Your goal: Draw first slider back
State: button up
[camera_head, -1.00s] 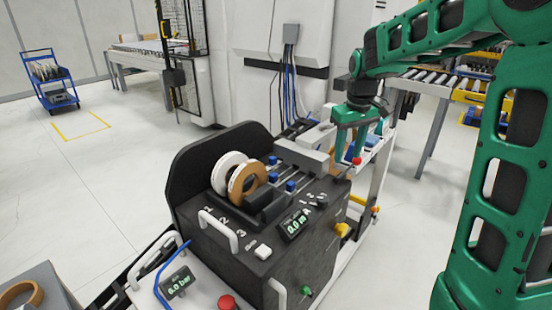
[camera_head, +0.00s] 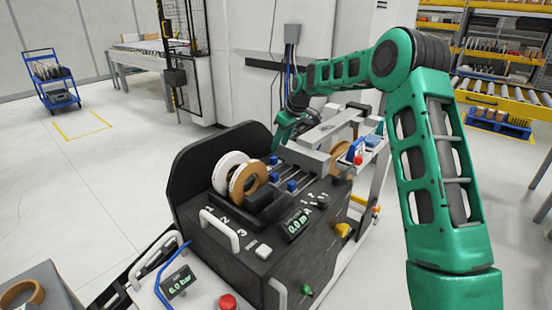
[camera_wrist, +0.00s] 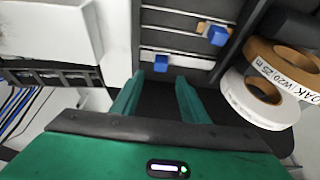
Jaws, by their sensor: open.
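The edge banding machine (camera_head: 275,245) has a panel marked 1, 2, 3 and several rails with small blue slider knobs. The far blue knob (camera_head: 273,160) and a nearer blue knob (camera_head: 291,186) show in the head view. My gripper (camera_head: 285,128) hangs over the back of the machine, beyond the far knob. In the wrist view my gripper (camera_wrist: 156,84) is open and empty. A blue knob (camera_wrist: 161,62) lies just ahead, in line with the gap between the fingertips. Another blue knob (camera_wrist: 217,35) sits on a rail farther right.
White (camera_head: 228,170) and brown (camera_head: 245,182) tape rolls stand left of the rails; the brown one's label reads OAK in the wrist view. A grey block (camera_head: 305,157) spans the rails' right end. A black shield (camera_head: 190,165) rises behind the rolls.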

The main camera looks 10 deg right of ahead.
aim_at(274, 157)
jog(key=x, duration=0.8)
jog(key=shift+f, duration=0.1)
jog(key=shift+c, duration=0.6)
